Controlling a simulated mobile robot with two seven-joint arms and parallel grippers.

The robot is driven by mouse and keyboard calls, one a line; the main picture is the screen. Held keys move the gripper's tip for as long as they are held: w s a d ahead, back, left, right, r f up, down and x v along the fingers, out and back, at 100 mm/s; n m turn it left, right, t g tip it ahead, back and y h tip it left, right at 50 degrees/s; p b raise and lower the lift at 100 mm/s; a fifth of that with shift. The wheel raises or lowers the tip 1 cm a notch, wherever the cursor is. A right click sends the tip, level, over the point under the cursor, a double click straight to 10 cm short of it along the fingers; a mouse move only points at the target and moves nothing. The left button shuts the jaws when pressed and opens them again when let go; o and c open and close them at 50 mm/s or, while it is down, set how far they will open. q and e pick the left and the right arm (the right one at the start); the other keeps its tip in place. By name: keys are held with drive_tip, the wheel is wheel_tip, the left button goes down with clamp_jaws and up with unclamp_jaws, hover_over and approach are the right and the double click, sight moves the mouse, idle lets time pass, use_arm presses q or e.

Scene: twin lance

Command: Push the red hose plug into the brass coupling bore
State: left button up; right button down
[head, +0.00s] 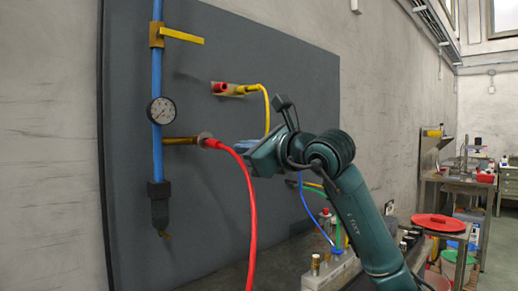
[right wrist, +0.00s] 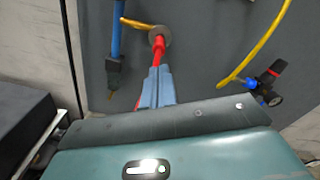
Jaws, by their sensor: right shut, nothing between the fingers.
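The red hose plug (head: 211,143) sits at the round flange of the brass coupling (head: 183,140), in line with it. How deep it is in the bore cannot be seen. Its red hose (head: 250,215) bends down from the plug. In the right wrist view the plug (right wrist: 158,46) meets the coupling's disc (right wrist: 160,34) just beyond my fingertips. My right gripper (head: 240,147) is shut and empty behind the plug; its blue-grey fingers (right wrist: 157,74) point at it. Whether they touch the plug cannot be told. My left gripper is not in view.
A blue pipe (head: 157,70) with a gauge (head: 161,110) and a yellow-handled valve (head: 182,36) runs down the grey panel (head: 290,70). A yellow hose (head: 266,105) loops above my right gripper. A rack with fittings (head: 331,270) stands below my arm.

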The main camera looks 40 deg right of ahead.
sight(219, 146)
drive_tip(key=shift+n, duration=0.8)
drive_tip(key=w, duration=0.1)
drive_tip(key=w+p, duration=0.1)
drive_tip(key=w, duration=0.1)
drive_tip(key=w+p, duration=0.1)
drive_tip(key=shift+w+a+r, duration=0.15)
drive_tip(key=shift+w+a, duration=0.05)
drive_tip(key=shift+a, duration=0.15)
drive_tip(key=shift+w+p, duration=0.4)
drive_tip(key=shift+w, duration=0.25)
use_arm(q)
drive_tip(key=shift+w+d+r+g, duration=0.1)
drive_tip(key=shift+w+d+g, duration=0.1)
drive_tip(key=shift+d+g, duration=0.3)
use_arm(e)
drive_tip(key=shift+w, duration=0.2)
